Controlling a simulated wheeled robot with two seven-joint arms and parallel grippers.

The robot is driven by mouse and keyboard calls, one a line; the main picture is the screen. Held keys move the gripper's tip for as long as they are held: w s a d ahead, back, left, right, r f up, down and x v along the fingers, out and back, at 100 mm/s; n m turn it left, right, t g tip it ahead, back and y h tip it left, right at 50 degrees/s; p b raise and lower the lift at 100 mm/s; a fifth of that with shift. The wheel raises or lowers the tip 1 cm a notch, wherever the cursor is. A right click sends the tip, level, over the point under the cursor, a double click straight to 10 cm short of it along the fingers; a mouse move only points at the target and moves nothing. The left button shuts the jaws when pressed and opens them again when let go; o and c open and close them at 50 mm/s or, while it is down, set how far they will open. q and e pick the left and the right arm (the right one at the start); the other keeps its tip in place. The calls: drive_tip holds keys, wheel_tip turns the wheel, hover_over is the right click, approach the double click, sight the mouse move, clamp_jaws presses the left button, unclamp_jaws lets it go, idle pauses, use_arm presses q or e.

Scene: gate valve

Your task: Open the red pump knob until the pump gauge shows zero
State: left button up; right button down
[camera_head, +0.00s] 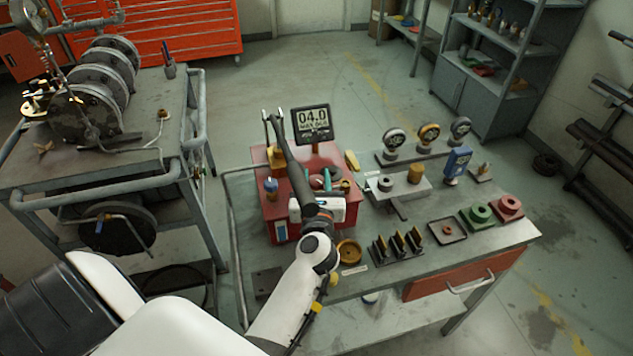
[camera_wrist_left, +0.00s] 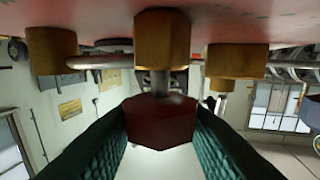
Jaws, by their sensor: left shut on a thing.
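My left gripper (camera_head: 327,180) reaches over the red pump box (camera_head: 282,212) on the workbench. In the left wrist view its teal ribbed fingers (camera_wrist_left: 168,140) are shut on the dark red knob (camera_wrist_left: 160,118), one on each side. The knob sits on a short metal stem below a brass fitting (camera_wrist_left: 162,38) in that view. In the head view the gripper hides the knob. The pump gauge (camera_head: 312,122) is a black-framed display behind the gripper and reads 04.0. My right gripper is not in view.
A black lever (camera_head: 292,170) stands close beside the gripper. A cart with a large valve (camera_head: 90,108) stands left.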

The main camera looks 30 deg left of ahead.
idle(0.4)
use_arm(q)
drive_tip(key=o, duration=1)
